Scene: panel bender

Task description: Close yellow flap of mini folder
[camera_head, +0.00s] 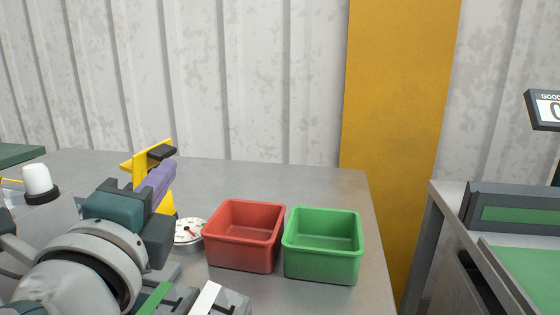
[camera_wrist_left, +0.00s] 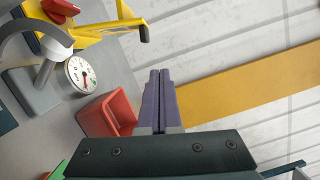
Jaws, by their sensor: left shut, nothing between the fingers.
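The yellow flap (camera_head: 148,155) of the mini folder stands raised above the grey table, with a dark handle (camera_head: 161,153) at its end. In the left wrist view the yellow flap (camera_wrist_left: 102,38) and its dark handle (camera_wrist_left: 144,34) are at the upper left. My left gripper (camera_head: 167,167) has purple fingers, shut and empty, just in front of the yellow part and below the handle; it hides part of the folder. In the left wrist view the fingertips (camera_wrist_left: 159,76) lie right of and below the handle, with a visible gap. My right gripper is not in view.
A round gauge (camera_head: 189,231) sits beside a red bin (camera_head: 243,262) and a green bin (camera_head: 321,270) on the table (camera_head: 270,178). A white-topped button (camera_head: 37,180) is at the left. A yellow column (camera_head: 400,120) and a corrugated wall stand behind. Table behind the bins is clear.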

